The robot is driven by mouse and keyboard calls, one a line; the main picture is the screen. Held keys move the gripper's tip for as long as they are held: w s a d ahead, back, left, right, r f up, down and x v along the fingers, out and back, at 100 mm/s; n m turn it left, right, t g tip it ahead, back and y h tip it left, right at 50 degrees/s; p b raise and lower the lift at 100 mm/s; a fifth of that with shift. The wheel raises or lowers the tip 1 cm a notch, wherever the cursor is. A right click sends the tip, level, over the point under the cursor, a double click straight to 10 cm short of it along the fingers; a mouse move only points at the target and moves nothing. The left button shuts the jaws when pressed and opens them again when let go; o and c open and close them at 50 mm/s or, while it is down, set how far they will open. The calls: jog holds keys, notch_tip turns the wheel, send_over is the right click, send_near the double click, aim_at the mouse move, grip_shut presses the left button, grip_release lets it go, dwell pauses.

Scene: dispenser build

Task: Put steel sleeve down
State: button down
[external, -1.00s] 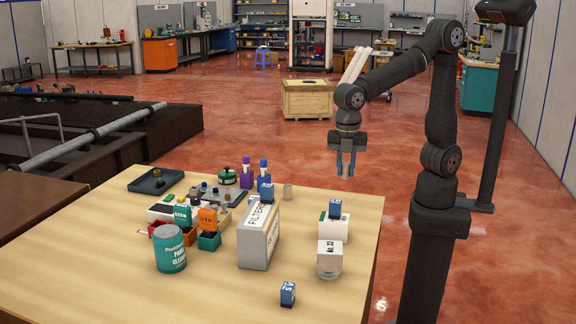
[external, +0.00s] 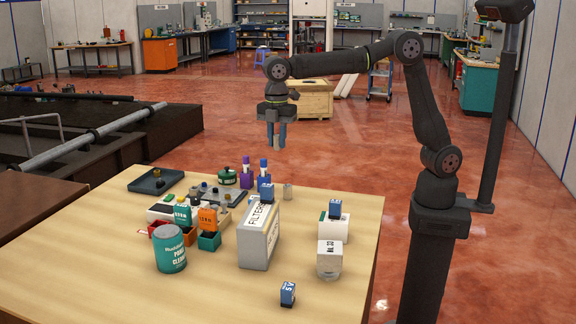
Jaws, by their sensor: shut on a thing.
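My gripper (external: 276,142) is raised in the air above the far edge of the table, pointing down. It is shut on a small light metallic piece, the steel sleeve (external: 279,144), whose lower end shows between the fingertips. The fingers hide most of it. It is well clear of the table (external: 200,295) and touches nothing else that I can see.
A filters box (external: 259,240) stands mid-table. The front middle is free.

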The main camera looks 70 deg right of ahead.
jog(key=a+f, duration=0.2)
jog(key=a, duration=0.1)
jog(key=w+a+f, duration=0.1)
jog(key=a+f, duration=0.1)
jog(key=a, duration=0.2)
jog(key=w+a+f, duration=0.1)
jog(key=a+f, duration=0.1)
jog(key=a, duration=0.2)
jog(key=shift+w+a+f, duration=0.1)
jog(key=shift+a+f, duration=0.05)
jog(key=shift+f, duration=0.2)
jog(key=shift+m, duration=0.3)
jog(key=shift+f, duration=2.05)
jog(key=shift+f, duration=0.15)
jog(key=c, duration=1.2)
grip_release()
